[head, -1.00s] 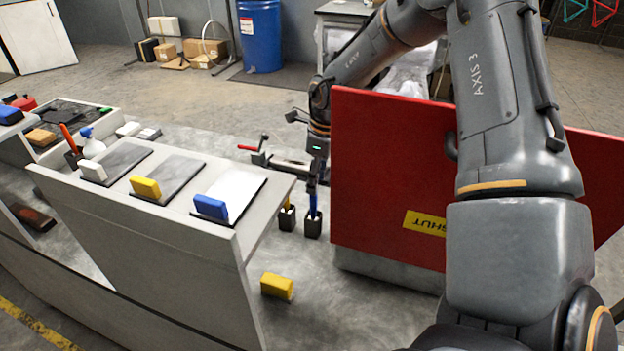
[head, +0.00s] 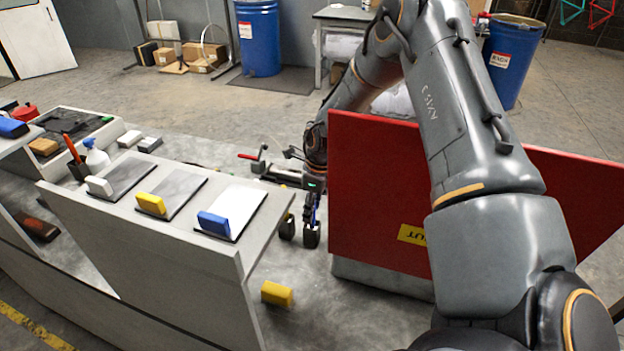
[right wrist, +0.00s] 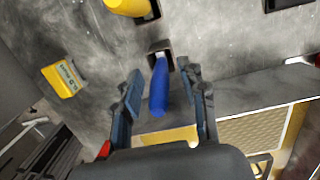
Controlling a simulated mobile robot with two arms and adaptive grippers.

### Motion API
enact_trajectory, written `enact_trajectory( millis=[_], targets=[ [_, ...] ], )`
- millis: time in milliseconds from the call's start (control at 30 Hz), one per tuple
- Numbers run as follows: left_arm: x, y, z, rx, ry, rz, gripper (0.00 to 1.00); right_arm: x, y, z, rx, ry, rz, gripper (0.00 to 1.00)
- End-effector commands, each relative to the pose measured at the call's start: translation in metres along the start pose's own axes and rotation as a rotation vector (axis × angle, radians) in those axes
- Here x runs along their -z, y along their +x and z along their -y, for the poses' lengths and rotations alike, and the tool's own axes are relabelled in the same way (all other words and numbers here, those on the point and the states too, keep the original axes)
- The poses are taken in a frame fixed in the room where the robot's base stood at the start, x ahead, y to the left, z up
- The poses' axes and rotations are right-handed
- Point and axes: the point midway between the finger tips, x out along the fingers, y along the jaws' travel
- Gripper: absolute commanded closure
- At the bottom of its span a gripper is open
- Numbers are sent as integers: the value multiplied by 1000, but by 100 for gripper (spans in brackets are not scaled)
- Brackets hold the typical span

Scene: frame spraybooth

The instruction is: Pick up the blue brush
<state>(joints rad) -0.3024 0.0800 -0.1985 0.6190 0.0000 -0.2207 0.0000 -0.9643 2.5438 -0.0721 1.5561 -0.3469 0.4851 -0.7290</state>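The blue brush (right wrist: 158,88) stands with its handle up in a small dark holder (right wrist: 161,50) in the right wrist view. In the head view that holder (head: 311,236) is on the grey surface left of the red panel, and little of the brush shows. My right gripper (right wrist: 164,92) is open, with one finger on each side of the blue handle and gaps between. In the head view my right gripper (head: 312,200) is just above the holder, pointing down. My left gripper is not in view.
A yellow-handled item (right wrist: 128,5) stands in a neighbouring holder. A yellow block (head: 276,293) lies nearby. The red panel (head: 375,190) stands close on the right. A grey bench (head: 150,245) with white, yellow and blue blocks is on the left.

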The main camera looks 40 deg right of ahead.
Motion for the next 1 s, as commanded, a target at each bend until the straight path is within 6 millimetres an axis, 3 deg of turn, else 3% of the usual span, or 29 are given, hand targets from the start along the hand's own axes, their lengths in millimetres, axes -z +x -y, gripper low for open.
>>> enact_trajectory(
  millis=[33, 167, 200, 633, 1000],
  targets=[
    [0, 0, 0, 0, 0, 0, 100, 0, 0, 0, 0, 0, 0, 72],
    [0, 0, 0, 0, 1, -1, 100, 0, 0, 0, 0, 1, 0, 99],
    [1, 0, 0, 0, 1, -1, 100, 0, 0, 0, 0, 1, 0, 100],
    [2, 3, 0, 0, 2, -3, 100, -1, -4, 0, 1, 1, 1, 100],
    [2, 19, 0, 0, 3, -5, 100, -6, -43, 1, 2, 0, 4, 100]
  ],
)
